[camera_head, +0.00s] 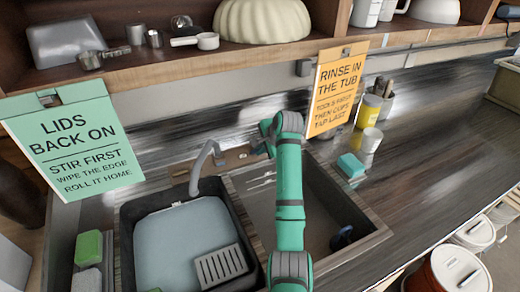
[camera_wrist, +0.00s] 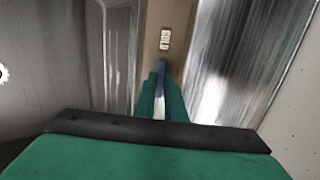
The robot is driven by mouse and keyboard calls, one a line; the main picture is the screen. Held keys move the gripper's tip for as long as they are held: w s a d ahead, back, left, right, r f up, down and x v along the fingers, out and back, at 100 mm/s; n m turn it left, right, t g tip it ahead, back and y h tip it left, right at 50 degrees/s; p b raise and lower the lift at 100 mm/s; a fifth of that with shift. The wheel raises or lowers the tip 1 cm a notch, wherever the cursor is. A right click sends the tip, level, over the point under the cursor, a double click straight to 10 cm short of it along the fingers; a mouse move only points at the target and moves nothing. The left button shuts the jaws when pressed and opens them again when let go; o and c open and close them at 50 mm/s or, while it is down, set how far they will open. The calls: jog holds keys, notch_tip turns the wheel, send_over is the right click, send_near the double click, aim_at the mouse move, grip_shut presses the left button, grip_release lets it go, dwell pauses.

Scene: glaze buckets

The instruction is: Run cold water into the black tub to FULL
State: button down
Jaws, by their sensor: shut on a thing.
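The black tub (camera_head: 127,240) sits in the left sink basin and holds pale blue-grey water (camera_head: 185,240) below its rim. I cannot make out a FULL mark. The grey tap (camera_head: 203,163) curves over the tub's back edge; I see no clear stream from its spout. In the wrist view my gripper (camera_wrist: 161,88) is shut on a narrow blue tap lever (camera_wrist: 162,67), which stands by a brown strip with a small white label (camera_wrist: 165,39). In the head view, my arm hides most of the gripper and the lever behind the sink.
A slotted grey piece (camera_head: 221,267) is at the tub's front right. The right basin (camera_head: 255,205) lies under my arm, with a dark object (camera_head: 342,238) in it. A teal sponge (camera_head: 351,165) and jars (camera_head: 368,111) stand on the right counter. A shelf (camera_head: 200,58) overhangs the back.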

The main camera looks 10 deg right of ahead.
jog(key=shift+d, duration=0.1)
jog(key=c, duration=1.8)
grip_release()
jog(key=shift+s, duration=0.1)
jog(key=shift+r, duration=0.1)
jog(key=v, duration=1)
jog(key=shift+s+r, duration=0.25)
jog(key=shift+d, duration=0.1)
